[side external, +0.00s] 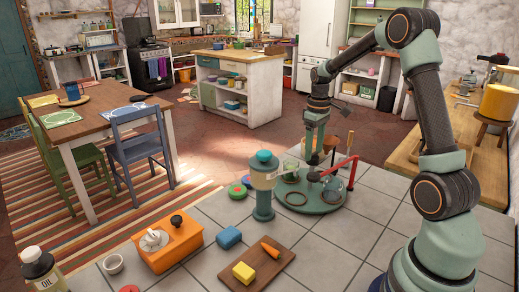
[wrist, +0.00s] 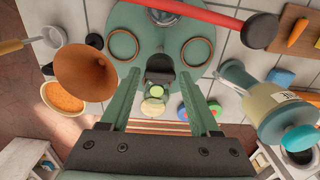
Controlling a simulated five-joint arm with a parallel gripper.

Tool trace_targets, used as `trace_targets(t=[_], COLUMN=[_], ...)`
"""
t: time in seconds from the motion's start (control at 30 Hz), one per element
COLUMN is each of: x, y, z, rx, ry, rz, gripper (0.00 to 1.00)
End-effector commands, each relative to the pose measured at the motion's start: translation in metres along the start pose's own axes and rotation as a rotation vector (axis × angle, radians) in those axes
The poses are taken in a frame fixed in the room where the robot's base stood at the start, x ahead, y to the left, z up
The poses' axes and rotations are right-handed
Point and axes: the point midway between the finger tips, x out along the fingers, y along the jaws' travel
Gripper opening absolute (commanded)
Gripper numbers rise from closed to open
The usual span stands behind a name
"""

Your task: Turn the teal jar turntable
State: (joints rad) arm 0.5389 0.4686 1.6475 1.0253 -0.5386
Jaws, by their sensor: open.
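The teal turntable (side external: 320,205) is a round disc on the tiled counter; it also shows in the wrist view (wrist: 161,42). Dark-rimmed rings (wrist: 124,45) mark its top. A red bar (wrist: 205,12) with a black end (wrist: 258,34) crosses its edge; in the side view the red bar (side external: 338,166) stands at the disc's right. My gripper (side external: 313,158) points down above the disc. In the wrist view my gripper (wrist: 159,80) has its fingers spread, with nothing clamped. A small pale-lidded item (wrist: 154,105) shows between them; whether it touches is unclear.
A teal-capped mill (side external: 262,190) stands close left of the turntable. A brown cone (wrist: 85,72) and a bowl (wrist: 62,98) sit beside the disc.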

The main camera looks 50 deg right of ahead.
Motion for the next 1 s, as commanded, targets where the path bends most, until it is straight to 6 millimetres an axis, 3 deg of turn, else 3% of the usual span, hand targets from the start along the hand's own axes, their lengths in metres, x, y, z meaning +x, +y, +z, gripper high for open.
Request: trace_targets(t=[0.13,0.43,0.47,0.6,0.63,1.0], x=[0.0106,0.0128,0.0128,0.0126,0.0126,0.0122], y=[-0.0003,-0.0002,-0.0002,-0.0002,-0.0002,-0.0001], z=[0.0003,0.0003,0.0002,0.0002,0.0002,0.0001], rx=[0.0,0.0,0.0,0.0,0.0,0.0], ry=[-0.001,0.0,0.0,0.0,0.0,0.0], rz=[-0.001,0.0,0.0,0.0,0.0,0.0], gripper=[0.62,0.62,0.59,0.05,0.0,0.0])
